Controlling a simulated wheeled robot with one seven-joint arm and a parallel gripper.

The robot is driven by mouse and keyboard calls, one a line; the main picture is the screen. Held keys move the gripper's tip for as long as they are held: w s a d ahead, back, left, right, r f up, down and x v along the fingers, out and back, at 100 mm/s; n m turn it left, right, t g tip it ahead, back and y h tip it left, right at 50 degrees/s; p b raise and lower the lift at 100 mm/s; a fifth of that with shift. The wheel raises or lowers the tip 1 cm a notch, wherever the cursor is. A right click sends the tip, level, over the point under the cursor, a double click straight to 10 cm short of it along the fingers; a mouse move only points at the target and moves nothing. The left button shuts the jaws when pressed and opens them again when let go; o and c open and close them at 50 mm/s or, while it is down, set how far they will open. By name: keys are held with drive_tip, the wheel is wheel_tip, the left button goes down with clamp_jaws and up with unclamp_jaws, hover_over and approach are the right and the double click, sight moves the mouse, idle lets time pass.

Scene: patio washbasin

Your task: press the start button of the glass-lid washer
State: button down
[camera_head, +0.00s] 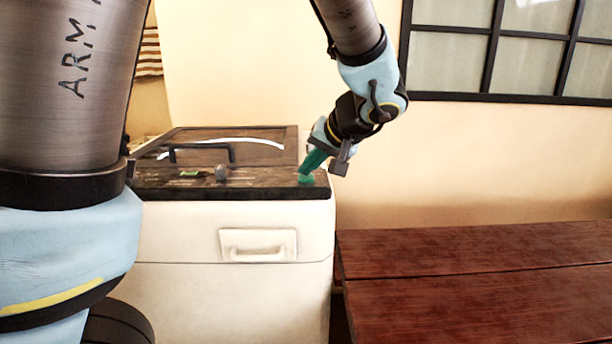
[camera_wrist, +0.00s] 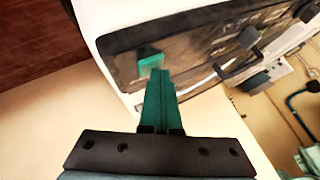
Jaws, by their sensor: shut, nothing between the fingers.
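The washer (camera_head: 185,225) is a white box with a dark top and a glass lid (camera_head: 255,150) that looks closed. A green button (camera_head: 305,180) sits at the right end of its dark control panel; it also shows in the wrist view (camera_wrist: 150,60). My gripper (camera_head: 308,173) has green fingers, shut and empty, pointing down at the button. In the wrist view the fingertips (camera_wrist: 160,73) overlap the button's near edge. I cannot tell whether they touch it or whether it is pressed in.
A grey knob (camera_head: 221,173) and a small lit display (camera_head: 191,173) lie left of the button on the panel. A black handle (camera_head: 202,147) rises behind them. A drawer handle (camera_head: 258,246) is on the washer's front. A reddish wooden bench (camera_head: 480,285) stands close at right.

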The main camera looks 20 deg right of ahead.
drive_tip(key=shift+r, duration=0.1)
idle(0.5)
drive_tip(key=shift+r+p, duration=0.45)
drive_tip(key=shift+r, duration=0.35)
